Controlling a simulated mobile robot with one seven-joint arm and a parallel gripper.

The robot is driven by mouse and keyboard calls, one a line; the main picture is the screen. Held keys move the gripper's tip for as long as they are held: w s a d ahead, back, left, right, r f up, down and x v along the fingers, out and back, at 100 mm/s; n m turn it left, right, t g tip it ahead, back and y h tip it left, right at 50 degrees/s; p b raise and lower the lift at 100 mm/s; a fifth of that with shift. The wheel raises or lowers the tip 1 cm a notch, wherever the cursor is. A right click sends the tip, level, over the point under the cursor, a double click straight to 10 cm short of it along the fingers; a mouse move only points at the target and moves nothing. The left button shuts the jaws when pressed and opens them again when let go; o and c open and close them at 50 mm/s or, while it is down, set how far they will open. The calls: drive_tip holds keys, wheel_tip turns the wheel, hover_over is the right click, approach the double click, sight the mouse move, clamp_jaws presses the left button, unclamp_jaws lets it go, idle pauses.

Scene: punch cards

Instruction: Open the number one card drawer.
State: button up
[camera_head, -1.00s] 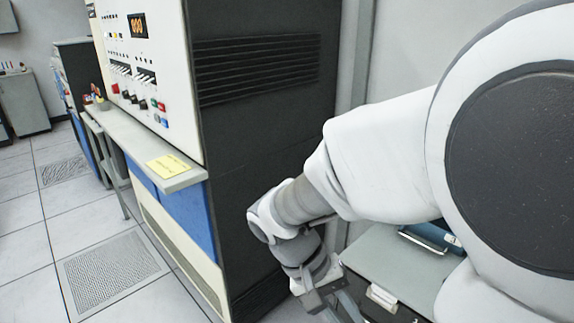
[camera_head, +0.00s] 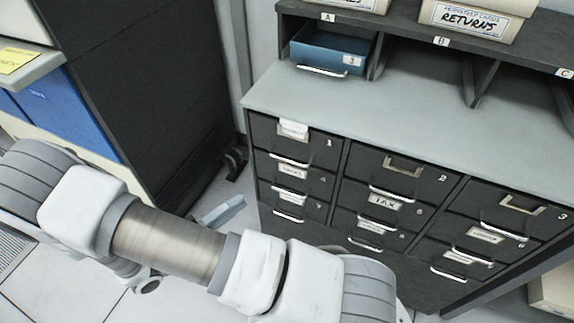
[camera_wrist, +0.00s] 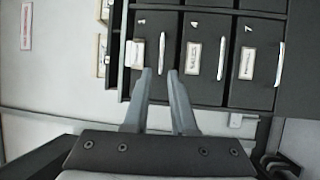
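The number one card drawer (camera_head: 318,146) is shut at the top left of the dark cabinet in the head view. It has a bright bar handle (camera_head: 289,159) and a white label. In the wrist view the cabinet appears turned sideways, with the number one drawer (camera_wrist: 147,33) leftmost. My gripper (camera_wrist: 160,72) is open and empty. Its two fingertips appear on either side of the lower end of that drawer's handle (camera_wrist: 162,53); I cannot tell the remaining distance in depth. In the head view my arm hides most of the gripper.
Drawers 2 (camera_head: 385,172) and 3 (camera_head: 505,207) are right of drawer 1, with more rows below. A grey shelf top (camera_head: 400,105) carries a blue tray (camera_head: 332,50) in a cubby. The dark machine cabinet (camera_head: 150,90) stands to the left.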

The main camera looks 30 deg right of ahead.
drive_tip(key=f+t, duration=0.1)
drive_tip(key=f, duration=0.1)
drive_tip(key=b, duration=0.2)
approach(287, 161)
drive_tip(key=shift+n, duration=0.3)
drive_tip(key=x, duration=1)
drive_tip(key=shift+w+d+f, duration=0.15)
clamp_jaws()
idle(0.6)
